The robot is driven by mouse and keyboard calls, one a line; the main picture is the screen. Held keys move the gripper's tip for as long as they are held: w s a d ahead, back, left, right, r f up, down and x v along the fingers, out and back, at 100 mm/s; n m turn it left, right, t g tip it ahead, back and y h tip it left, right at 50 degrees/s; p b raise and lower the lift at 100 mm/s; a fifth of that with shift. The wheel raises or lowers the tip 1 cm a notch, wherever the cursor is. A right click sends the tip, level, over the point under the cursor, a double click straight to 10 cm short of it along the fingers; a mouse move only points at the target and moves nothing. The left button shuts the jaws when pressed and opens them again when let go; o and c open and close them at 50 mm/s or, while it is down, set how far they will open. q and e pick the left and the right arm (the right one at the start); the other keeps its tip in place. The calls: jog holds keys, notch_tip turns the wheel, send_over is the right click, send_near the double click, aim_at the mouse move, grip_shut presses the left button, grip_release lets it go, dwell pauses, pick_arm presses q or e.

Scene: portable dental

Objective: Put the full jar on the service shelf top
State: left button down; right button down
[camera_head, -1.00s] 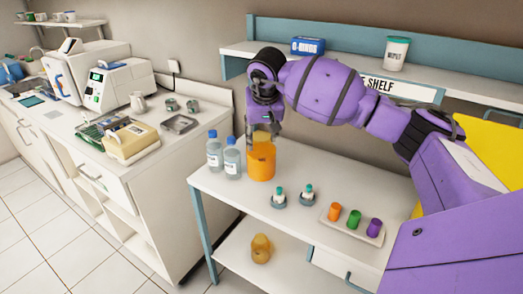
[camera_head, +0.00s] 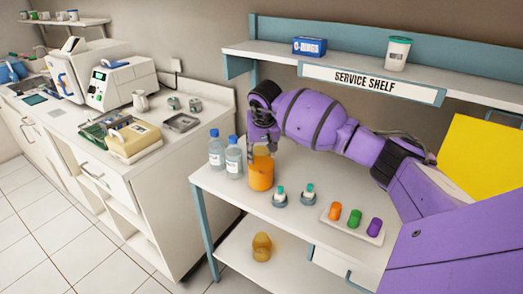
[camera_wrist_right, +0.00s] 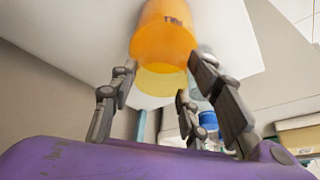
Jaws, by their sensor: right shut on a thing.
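My right gripper (camera_head: 262,146) points down over the worktable, its fingers around the paler yellow top part of an orange jar (camera_head: 261,175). In the right wrist view the orange jar (camera_wrist_right: 163,30) shows a partly visible dark label, and the fingers (camera_wrist_right: 167,72) stand on both sides of its yellow end. The jar is upright; whether its base touches the tabletop is hard to tell. The service shelf top (camera_head: 350,66) is above and behind, at the right. My left gripper is not in view.
Two blue-capped bottles (camera_head: 233,157) stand close left of the jar. Two small vials (camera_head: 280,197) and a tray (camera_head: 336,222) with coloured cups are at the front. An amber jar (camera_head: 261,247) is on the lower shelf. A blue box (camera_head: 309,46) and a green-lidded tub (camera_head: 397,54) stand on the service shelf.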

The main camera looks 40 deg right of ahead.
jog(key=shift+r, duration=0.1)
jog(key=c, duration=1.4)
grip_release()
jog(key=shift+f, duration=0.25)
jog(key=o, duration=0.5)
jog(key=shift+r, duration=0.1)
jog(key=shift+c, duration=0.2)
